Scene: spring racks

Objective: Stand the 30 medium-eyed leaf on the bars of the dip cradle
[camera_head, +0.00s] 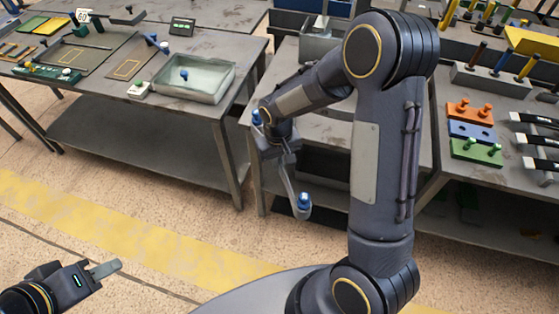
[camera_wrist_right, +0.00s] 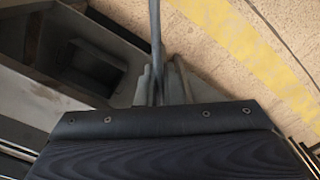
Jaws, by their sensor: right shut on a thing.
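My right gripper (camera_head: 285,158) is shut on a curved grey leaf with blue eyes (camera_head: 291,182) and holds it in the air in front of the benches. One blue eye hangs low and the other shows above the gripper. In the right wrist view the leaf (camera_wrist_right: 155,35) is a thin edge-on strip between the fingers (camera_wrist_right: 160,88). A pale, shallow tank (camera_head: 222,88) with a blue-topped piece in it stands on the left bench; I cannot make out cradle bars.
The left bench (camera_head: 120,120) also bears outlined mats (camera_head: 128,68), a number sign (camera_head: 83,15), a small display (camera_head: 182,26) and another blue-ended piece (camera_head: 157,43). The right bench holds orange, blue and green peg blocks (camera_head: 471,131). A floor gap separates the benches.

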